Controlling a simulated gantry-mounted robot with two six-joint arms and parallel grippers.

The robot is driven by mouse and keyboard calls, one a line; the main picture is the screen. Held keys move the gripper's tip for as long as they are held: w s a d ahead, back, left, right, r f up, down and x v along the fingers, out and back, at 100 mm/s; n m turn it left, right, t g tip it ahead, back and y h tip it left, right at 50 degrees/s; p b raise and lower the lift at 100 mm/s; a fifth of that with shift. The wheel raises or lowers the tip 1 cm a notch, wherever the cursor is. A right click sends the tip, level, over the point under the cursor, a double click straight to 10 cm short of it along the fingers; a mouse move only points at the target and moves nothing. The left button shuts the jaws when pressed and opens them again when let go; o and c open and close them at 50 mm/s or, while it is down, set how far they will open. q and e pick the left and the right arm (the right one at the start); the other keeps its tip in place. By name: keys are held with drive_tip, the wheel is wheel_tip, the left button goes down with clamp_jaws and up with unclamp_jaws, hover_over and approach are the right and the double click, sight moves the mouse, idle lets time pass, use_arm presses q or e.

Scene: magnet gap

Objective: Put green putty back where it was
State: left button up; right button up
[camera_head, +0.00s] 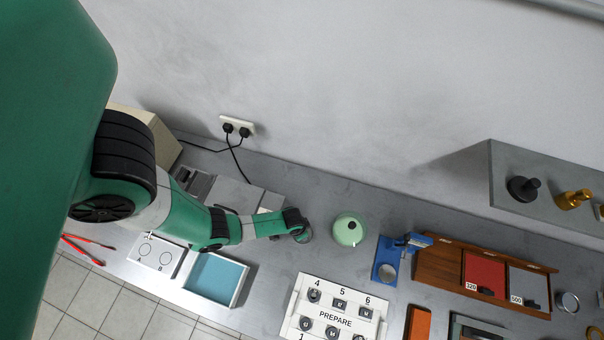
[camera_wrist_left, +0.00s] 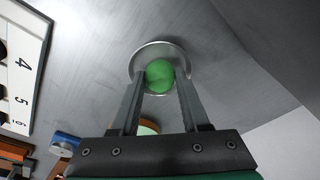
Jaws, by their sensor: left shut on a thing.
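The green putty (camera_wrist_left: 160,76) is a bright green ball in the left wrist view. My left gripper (camera_wrist_left: 161,78) is shut on it, one finger on each side. A round, shallow metal dish (camera_wrist_left: 144,53) lies right behind the putty; I cannot tell whether the putty touches it. In the head view my left gripper (camera_head: 304,233) is low over the bench, just left of a pale green round object with a small knob (camera_head: 350,229). The putty is not clearly visible there. My right gripper is not in view.
The white PREPARE board (camera_head: 335,318) with numbered places stands in front. A blue stand (camera_head: 386,272) and a wooden tray (camera_head: 438,264) with red and grey panels are to the right. A blue-lined tray (camera_head: 216,279) is left. A wall shelf (camera_head: 545,185) overhangs at right.

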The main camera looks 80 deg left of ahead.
use_arm(q)
drive_tip(key=o, duration=0.9)
drive_tip(key=shift+f, duration=0.1)
drive_tip(key=r+p, duration=0.4)
drive_tip(key=r, duration=0.1)
drive_tip(key=s+r+p, duration=0.1)
drive_tip(key=r+p, duration=0.1)
drive_tip(key=shift+d+r+p, duration=0.2)
drive_tip(key=shift+r+p, duration=0.2)
drive_tip(key=shift+f, duration=0.1)
